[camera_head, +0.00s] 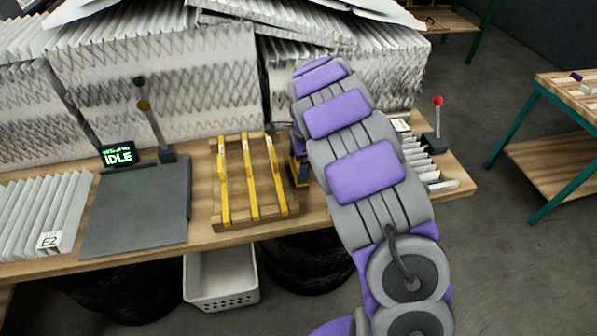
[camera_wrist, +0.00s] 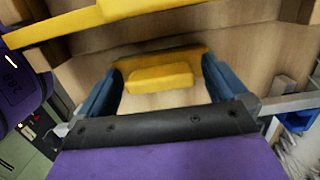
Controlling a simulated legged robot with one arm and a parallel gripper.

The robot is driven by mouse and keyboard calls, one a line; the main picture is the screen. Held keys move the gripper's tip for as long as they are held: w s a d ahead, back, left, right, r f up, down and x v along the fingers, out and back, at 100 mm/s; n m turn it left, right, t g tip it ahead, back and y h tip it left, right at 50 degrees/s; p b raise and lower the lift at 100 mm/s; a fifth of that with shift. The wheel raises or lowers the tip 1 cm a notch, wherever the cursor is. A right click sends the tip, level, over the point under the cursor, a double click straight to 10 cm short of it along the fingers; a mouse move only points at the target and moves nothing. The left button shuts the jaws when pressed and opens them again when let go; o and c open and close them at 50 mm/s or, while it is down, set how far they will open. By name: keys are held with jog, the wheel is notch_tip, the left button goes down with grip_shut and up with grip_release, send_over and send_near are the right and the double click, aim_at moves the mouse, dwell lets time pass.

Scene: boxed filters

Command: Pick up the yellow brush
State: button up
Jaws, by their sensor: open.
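The yellow brush (camera_wrist: 158,79) lies on the wooden bench in the wrist view, with a raised yellow block on a yellow body with a dark edge. My gripper (camera_wrist: 160,66) is open, its blue fingers to the left and right of the brush. I cannot tell whether either finger touches it. In the head view my purple and grey arm reaches down to the bench just right of the yellow-railed rack, and a little yellow shows beside the arm. The arm hides most of the gripper and the brush there.
A wooden rack with yellow rails (camera_head: 251,180) stands close left of my gripper. A dark grey plate (camera_head: 137,212) with a lit "IDLE" display (camera_head: 118,155) is farther left. Stacked pleated filters (camera_head: 155,85) line the back. A red-knobbed lever (camera_head: 437,120) stands at right.

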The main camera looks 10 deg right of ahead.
jog(key=shift+c, duration=0.4)
jog(key=c, duration=1)
